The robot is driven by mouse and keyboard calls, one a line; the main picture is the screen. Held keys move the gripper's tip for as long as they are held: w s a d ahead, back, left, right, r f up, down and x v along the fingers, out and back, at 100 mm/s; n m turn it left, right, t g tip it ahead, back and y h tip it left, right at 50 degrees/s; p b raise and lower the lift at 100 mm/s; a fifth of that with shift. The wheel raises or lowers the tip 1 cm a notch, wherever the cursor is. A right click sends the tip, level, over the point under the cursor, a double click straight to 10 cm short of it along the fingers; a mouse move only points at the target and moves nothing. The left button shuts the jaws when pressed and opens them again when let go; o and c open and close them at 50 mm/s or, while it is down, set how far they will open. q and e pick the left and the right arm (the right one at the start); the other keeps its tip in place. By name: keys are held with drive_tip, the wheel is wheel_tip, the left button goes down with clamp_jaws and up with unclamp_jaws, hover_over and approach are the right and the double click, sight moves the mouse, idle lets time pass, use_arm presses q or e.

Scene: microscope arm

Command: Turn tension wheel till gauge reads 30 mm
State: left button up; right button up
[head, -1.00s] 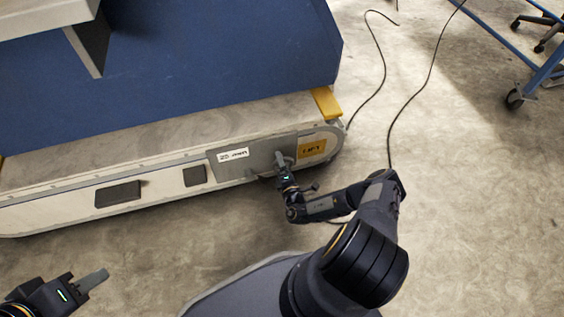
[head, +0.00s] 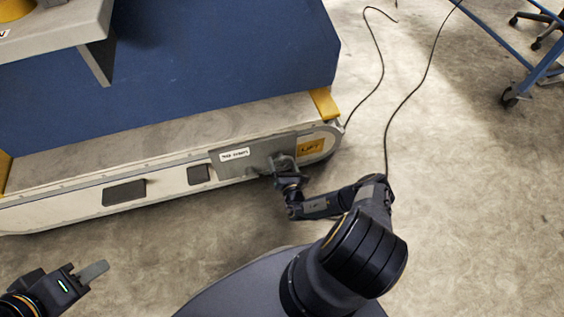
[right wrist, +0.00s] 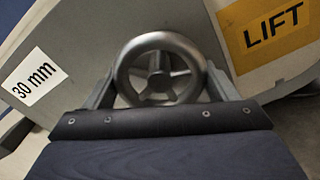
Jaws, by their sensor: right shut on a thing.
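The tension wheel (right wrist: 176,45) is a grey metal handwheel with spokes, in the middle of the right wrist view. My right gripper (right wrist: 161,80) is shut on it, with one finger at each side of the rim. In the head view the right gripper (head: 283,165) is at the grey plate (head: 225,170) on the machine's side and mostly hides the wheel. The gauge label (right wrist: 34,78) reads 30 mm in the right wrist view; in the head view the label (head: 235,155) is too small to read. My left gripper (head: 85,275) is at the lower left, away from the machine; its jaw gap does not show.
A yellow LIFT label (right wrist: 268,35) is right of the wheel. The long pale conveyor frame (head: 75,208) runs along a blue housing (head: 200,60). Black cables (head: 415,90) lie on the floor at the right, near a blue wheeled frame (head: 530,80). The floor in front is clear.

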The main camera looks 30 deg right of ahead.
drive_tip(key=shift+d+n+p, duration=0.1)
drive_tip(key=shift+n+p, duration=0.25)
drive_tip(key=shift+n, duration=0.75)
drive_tip(key=o, duration=0.9)
drive_tip(key=shift+o, duration=0.2)
drive_tip(key=p+v, duration=0.1)
drive_tip(key=v, duration=0.7)
